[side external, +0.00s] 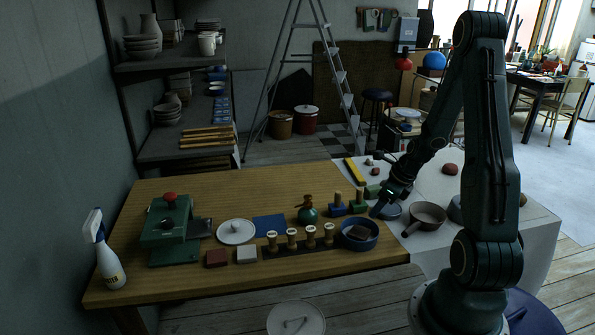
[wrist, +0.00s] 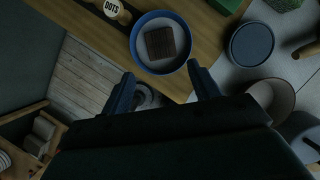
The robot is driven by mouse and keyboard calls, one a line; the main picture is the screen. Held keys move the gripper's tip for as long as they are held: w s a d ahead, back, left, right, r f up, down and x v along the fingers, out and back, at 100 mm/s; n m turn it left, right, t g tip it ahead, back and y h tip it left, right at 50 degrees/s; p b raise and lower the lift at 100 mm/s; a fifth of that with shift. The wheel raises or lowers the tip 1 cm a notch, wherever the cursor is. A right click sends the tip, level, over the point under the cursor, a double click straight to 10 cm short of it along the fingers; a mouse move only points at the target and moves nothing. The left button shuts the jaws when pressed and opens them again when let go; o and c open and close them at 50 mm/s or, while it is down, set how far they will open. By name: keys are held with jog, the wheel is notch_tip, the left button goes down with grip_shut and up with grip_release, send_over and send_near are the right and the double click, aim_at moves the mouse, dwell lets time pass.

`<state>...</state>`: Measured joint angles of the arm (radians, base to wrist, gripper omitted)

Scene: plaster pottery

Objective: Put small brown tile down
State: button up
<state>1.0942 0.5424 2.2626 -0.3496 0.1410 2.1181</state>
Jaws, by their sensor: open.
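A small dark brown tile (side external: 358,233) lies in a round blue dish (side external: 345,243) at the right end of the wooden table. In the wrist view the tile (wrist: 160,43) lies flat inside the dish (wrist: 137,58), apart from its rim. My gripper (side external: 380,208) is above the right part of the table, to the right of the dish. In the wrist view its two fingers (wrist: 164,86) are spread wide with nothing between them. The fingers are below the tile in that view and do not touch it.
Wooden stamps (side external: 291,238) stand in a row left of the dish. A reddish-brown tile (side external: 216,259) and a pale tile (side external: 247,254) lie near the front edge. A brown pan (side external: 426,217) sits on the white surface at right.

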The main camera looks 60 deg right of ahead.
jog(key=w+a+r+n, duration=0.2)
jog(key=a+r+n, duration=0.6)
jog(key=n, duration=0.1)
jog(key=w+a+r+n, duration=0.2)
jog(key=a+r+n, duration=0.7)
jog(key=s+a+r+n, duration=0.4)
jog(key=s+a+n, duration=0.1)
jog(key=n, duration=0.4)
jog(key=s+a+r+n+t, duration=0.1)
jog(key=s+a+r+n, duration=0.3)
jog(key=s+a+n, duration=0.2)
jog(key=a+n, duration=0.1)
jog(key=n, duration=0.1)
jog(key=shift+s+a+r+n, duration=0.15)
jog(key=shift+s+a+n, duration=0.15)
jog(key=shift+n, duration=0.1)
